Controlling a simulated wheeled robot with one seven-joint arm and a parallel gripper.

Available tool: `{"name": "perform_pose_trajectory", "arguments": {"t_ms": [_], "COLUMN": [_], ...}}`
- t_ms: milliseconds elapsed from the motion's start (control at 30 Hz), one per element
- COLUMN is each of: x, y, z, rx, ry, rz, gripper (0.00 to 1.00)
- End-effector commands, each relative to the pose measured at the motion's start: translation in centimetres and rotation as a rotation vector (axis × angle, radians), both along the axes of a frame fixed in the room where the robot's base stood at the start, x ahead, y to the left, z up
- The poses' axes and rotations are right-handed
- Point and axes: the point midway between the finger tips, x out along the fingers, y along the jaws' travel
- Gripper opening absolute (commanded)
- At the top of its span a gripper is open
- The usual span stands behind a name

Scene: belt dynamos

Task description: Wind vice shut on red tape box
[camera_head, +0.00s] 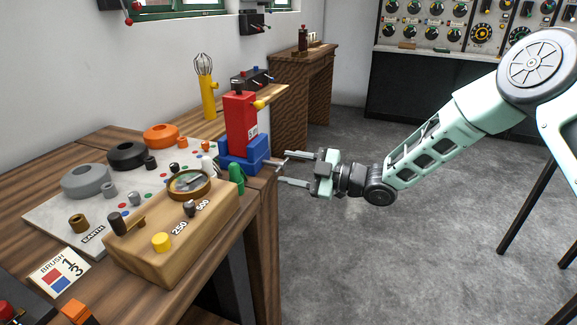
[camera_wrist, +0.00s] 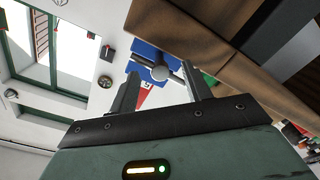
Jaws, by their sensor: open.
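The blue vice (camera_head: 232,163) sits at the table's right edge. The red tape box (camera_head: 239,122) stands upright in it; I cannot tell whether the vice jaws press on it. The vice's grey screw end and bar handle (camera_head: 278,164) stick out past the table edge. My gripper (camera_head: 283,167) is open, with its fingers reaching toward the handle from the right. In the wrist view, the round screw end (camera_wrist: 160,73) and its bar lie between my open fingers, with the blue vice (camera_wrist: 145,52) behind. Part of the red box (camera_wrist: 146,98) shows beside a finger.
A wooden box with a round dial (camera_head: 160,237) and a green cylinder (camera_head: 237,178) stand close in front of the vice. A yellow post with a wire whisk top (camera_head: 208,98) is behind it.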

Motion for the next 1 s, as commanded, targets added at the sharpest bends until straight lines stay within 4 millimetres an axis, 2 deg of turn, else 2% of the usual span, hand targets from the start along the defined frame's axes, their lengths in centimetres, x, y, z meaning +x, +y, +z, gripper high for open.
{"name": "perform_pose_trajectory", "arguments": {"t_ms": [133, 433, 467, 600, 633, 1000], "x": [0.31, 0.37, 0.37, 0.36, 0.35, 0.32], "y": [0.92, 1.10, 1.10, 1.09, 1.10, 1.08], "z": [-0.02, -0.01, -0.02, -0.01, -0.02, -0.03], "rx": [0.000, 0.000, 0.000, 0.000, 0.000, 0.013], "ry": [0.001, 0.001, 0.001, 0.001, 0.001, 0.038], "rz": [0.000, -0.001, -0.001, -0.001, -0.001, 0.001], "gripper": [0.49, 0.49, 0.43, 0.04, 0.00, 0.00]}}
